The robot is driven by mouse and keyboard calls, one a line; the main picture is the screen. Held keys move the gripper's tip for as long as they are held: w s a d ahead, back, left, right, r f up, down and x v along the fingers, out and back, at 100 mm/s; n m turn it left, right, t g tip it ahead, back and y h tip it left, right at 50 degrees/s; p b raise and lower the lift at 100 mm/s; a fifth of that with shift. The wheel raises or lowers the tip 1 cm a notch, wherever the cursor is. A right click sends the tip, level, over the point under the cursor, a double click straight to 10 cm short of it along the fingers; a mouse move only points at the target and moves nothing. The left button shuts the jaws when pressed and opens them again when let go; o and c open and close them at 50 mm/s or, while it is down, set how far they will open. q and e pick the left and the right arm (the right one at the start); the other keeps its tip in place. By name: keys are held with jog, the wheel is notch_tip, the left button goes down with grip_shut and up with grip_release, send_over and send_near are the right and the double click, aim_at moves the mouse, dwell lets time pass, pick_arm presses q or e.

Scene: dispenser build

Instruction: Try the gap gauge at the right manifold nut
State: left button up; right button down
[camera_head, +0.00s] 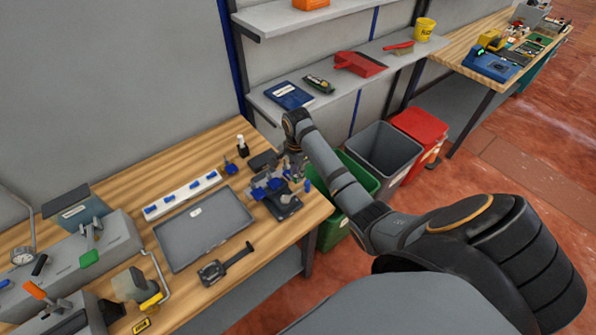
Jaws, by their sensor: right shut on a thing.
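My right gripper (291,170) is over the right end of the wooden workbench, at the manifold. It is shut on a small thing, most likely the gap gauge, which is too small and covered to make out. The manifold (266,190) is a small assembly with blue fittings on a dark stand (285,206). The gripper's fingers are at its back right side. I cannot tell whether the held thing touches the right nut, which is not distinct here. My left gripper is not in view.
A grey tray (205,230) lies left of the manifold, with a white rack of blue parts (182,195) behind it. A black caliper-like tool (226,263) lies in front. Green (333,232), grey (375,165) and red bins stand right of the bench.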

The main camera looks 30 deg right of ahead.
jog(key=shift+w, duration=0.7)
jog(key=shift+s, duration=0.1)
